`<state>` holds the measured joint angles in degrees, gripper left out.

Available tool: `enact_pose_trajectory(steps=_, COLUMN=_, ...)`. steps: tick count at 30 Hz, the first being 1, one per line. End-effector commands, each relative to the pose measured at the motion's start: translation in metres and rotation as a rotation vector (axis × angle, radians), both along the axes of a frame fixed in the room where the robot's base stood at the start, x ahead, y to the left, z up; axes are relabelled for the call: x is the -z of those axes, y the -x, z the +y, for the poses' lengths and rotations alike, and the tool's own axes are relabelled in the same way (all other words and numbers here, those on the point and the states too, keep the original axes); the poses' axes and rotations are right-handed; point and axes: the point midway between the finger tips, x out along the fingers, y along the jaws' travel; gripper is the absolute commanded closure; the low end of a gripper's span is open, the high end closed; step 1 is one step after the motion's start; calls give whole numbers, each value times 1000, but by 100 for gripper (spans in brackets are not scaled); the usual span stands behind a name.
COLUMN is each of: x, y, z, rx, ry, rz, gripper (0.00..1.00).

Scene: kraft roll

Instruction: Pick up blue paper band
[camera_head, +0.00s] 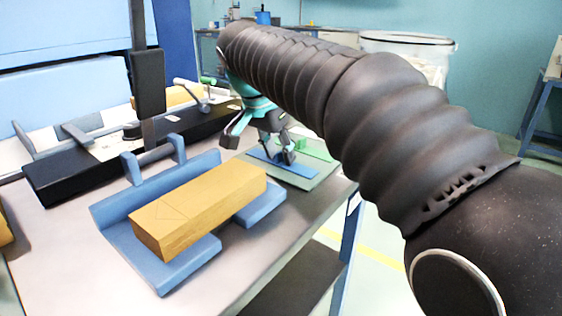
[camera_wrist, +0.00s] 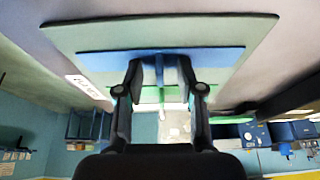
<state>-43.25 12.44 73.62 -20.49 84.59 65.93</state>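The blue paper band (camera_head: 268,159) is a flat blue strip lying on a grey-green mat (camera_head: 303,182) near the table's far right corner. I cannot tell whether the fingertips touch the band. The fingers hide its middle part.
A green piece (camera_head: 316,149) lies at the mat's far side. A yellow-brown block (camera_head: 200,205) rests on a blue cradle (camera_head: 120,222) at the table's front. A black machine bed (camera_head: 75,181) stands at the left. A white bin (camera_head: 420,50) stands behind my arm.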

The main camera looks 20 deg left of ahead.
Motion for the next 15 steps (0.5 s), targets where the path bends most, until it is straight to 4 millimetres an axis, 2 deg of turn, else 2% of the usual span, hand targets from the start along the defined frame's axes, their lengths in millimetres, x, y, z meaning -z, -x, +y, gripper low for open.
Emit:
enact_pose_trajectory(steps=1, x=0, y=0, z=0, rx=0, ry=0, rz=0, gripper=72)
enact_pose_trajectory(steps=4, x=0, y=0, z=0, rx=0, ry=0, rz=0, gripper=98)
enact_pose_trajectory(steps=5, x=0, y=0, z=0, rx=0, ry=0, rz=0, gripper=100)
enact_pose_trajectory(steps=15, x=0, y=0, z=0, rx=0, ry=0, rz=0, gripper=100)
